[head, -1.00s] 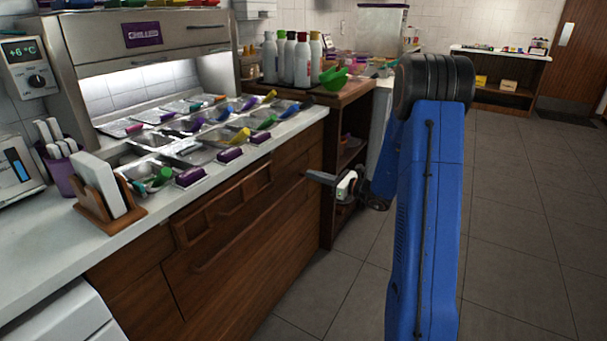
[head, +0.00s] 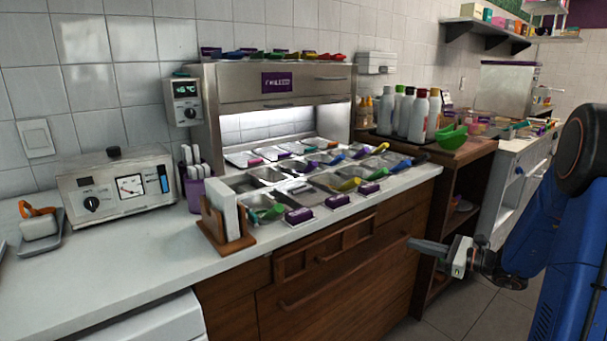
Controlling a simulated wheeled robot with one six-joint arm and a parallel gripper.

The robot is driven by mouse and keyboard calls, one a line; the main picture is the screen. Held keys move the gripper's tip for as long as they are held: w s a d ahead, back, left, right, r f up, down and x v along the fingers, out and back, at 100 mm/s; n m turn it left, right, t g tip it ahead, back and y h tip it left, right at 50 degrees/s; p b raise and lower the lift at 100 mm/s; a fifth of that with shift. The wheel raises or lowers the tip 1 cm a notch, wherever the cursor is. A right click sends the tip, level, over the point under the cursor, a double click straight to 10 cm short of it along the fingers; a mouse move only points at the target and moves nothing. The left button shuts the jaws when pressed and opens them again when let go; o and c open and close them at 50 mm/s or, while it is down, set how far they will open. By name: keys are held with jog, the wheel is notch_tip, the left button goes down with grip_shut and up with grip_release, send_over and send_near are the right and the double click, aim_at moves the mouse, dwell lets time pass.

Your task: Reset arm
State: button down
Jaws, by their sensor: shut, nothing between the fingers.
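My gripper (head: 424,244) shows in the head view at the right of centre. It is shut and empty, held in front of the wooden counter front and pointing left. My blue arm fills the right edge of the view. The gripper is apart from the counter and touches nothing that I can see.
The counter (head: 130,269) runs along the left, with a topping station (head: 270,90) holding several metal trays and coloured scoops. A wooden napkin holder (head: 228,243) stands near its front edge. Bottles (head: 418,118) and a green bowl (head: 453,137) stand behind. Floor shows at lower right.

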jog(key=s+a+r+n+g+h, duration=0.2)
jog(key=s+a+n+g, duration=0.2)
jog(key=s+a+n, duration=0.55)
jog(key=s+a+r+n+g+h, duration=0.1)
jog(key=s+a+n+g, duration=0.4)
jog(key=s, duration=0.7)
jog(key=s+d+r+n+t+h, duration=0.1)
jog(key=s+d+n+h, duration=0.2)
jog(key=s, duration=0.5)
jog(key=s+d+r+n+t+h, duration=0.1)
jog(key=s+d+n+t+h, duration=0.1)
jog(key=s+n+h, duration=0.4)
jog(key=shift+s+d+n+h, duration=0.3)
jog(key=shift+s+d+n, duration=0.25)
jog(key=shift+s, duration=0.45)
